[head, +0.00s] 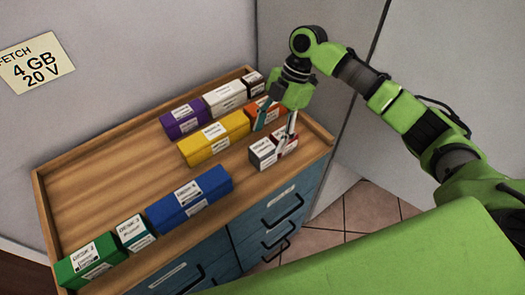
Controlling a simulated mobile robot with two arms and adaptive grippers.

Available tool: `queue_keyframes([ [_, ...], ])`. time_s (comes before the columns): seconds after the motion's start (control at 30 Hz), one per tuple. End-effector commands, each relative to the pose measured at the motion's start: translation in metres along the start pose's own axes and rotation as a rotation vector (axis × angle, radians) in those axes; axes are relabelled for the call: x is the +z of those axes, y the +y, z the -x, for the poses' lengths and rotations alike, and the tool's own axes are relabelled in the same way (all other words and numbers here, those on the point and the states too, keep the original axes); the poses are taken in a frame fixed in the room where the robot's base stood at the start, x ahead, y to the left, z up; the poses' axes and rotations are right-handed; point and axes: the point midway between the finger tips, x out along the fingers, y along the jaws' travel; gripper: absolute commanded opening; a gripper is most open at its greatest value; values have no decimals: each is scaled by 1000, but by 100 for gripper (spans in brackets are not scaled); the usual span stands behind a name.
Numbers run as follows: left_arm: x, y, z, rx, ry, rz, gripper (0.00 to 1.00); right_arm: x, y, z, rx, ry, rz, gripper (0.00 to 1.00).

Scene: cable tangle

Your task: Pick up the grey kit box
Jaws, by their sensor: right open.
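The grey kit box (263,153) is a small box with a white label, standing on the wooden top near the front right edge. A dark red box (287,144) stands right beside it. My right gripper (279,130) points down just above and behind these two boxes, with its fingers apart. One finger comes down by the dark red box and partly covers it; I cannot tell if it touches. The other finger is near the teal and orange boxes behind. The grey box is mostly clear to see. My left gripper is not in view.
A yellow box (213,138) and an orange box (264,111) stand close behind. Purple (184,118) and white (225,97) boxes are at the back. Blue (189,199) and green (90,263) boxes line the front left. The wooden top (110,185) is bare at middle left, with a raised rim.

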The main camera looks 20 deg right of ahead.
Motion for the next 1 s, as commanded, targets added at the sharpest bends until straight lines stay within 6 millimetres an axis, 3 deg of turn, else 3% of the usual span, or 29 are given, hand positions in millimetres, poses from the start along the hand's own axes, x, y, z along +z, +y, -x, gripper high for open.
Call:
queue_keyframes([
  [0.1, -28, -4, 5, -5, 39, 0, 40, -1, -1, -7, -2, 1, 0, 58],
  [0.23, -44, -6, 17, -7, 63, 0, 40, -3, -3, -25, -3, 1, -2, 58],
  [0.43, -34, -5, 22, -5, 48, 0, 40, -2, -3, -50, -1, 0, -1, 58],
  [0.7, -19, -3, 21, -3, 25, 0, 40, -1, -2, -54, 0, -1, 0, 58],
  [0.87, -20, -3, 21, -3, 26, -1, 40, -1, -2, -54, 1, -1, -1, 16],
  [1.0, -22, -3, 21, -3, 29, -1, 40, -1, -2, -54, 1, 0, 0, 14],
])
